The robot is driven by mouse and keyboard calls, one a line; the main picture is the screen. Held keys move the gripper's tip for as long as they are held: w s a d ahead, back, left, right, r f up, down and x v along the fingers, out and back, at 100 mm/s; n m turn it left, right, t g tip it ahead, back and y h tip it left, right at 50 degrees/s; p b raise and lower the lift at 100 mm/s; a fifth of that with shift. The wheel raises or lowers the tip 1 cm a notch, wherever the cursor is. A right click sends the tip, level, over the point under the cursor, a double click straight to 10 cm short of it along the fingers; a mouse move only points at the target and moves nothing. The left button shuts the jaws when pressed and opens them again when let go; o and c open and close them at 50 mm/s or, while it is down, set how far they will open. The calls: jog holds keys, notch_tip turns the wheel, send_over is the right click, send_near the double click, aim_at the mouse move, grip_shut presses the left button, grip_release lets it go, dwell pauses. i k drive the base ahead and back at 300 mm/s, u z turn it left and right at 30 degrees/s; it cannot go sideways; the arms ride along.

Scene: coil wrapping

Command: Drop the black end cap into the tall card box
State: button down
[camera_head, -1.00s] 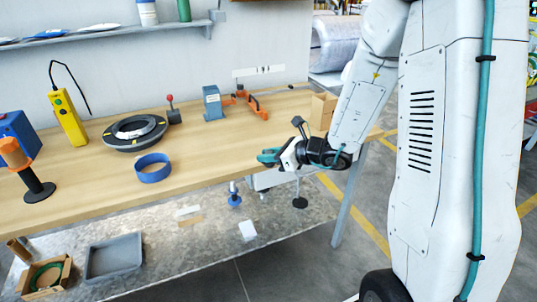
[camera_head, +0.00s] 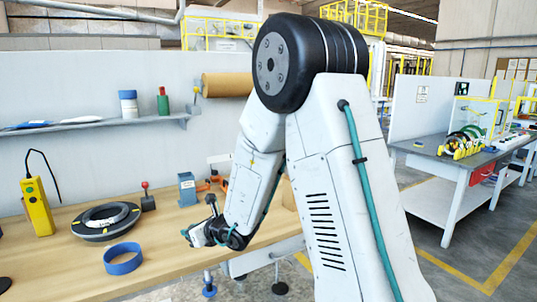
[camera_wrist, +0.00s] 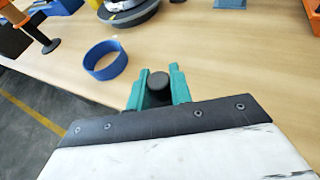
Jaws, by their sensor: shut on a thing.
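The black end cap (camera_wrist: 158,82) shows in the wrist view as a dark round piece between the two teal fingers of my gripper (camera_wrist: 158,90). My gripper is shut on it. In the head view my gripper (camera_head: 187,236) is over the front part of the bench, right of the blue ring; the cap is too small to make out there. A tan card box (camera_head: 289,197) shows only partly in the head view, behind my arm at the right end of the bench. Its opening is hidden, and it is not in the wrist view.
A blue ring (camera_head: 123,258) lies on the wooden bench (camera_head: 60,262), with a round dark turntable (camera_head: 105,221) behind it. A yellow handheld device (camera_head: 37,206) stands at left. A blue-grey block (camera_head: 187,189) and an orange clamp (camera_head: 212,184) stand at the back.

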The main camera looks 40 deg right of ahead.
aim_at(294, 203)
jog(key=u, duration=1.9)
jog(key=k, duration=1.35)
jog(key=z, duration=2.25)
jog(key=i, duration=0.55)
jog(key=u, duration=0.05)
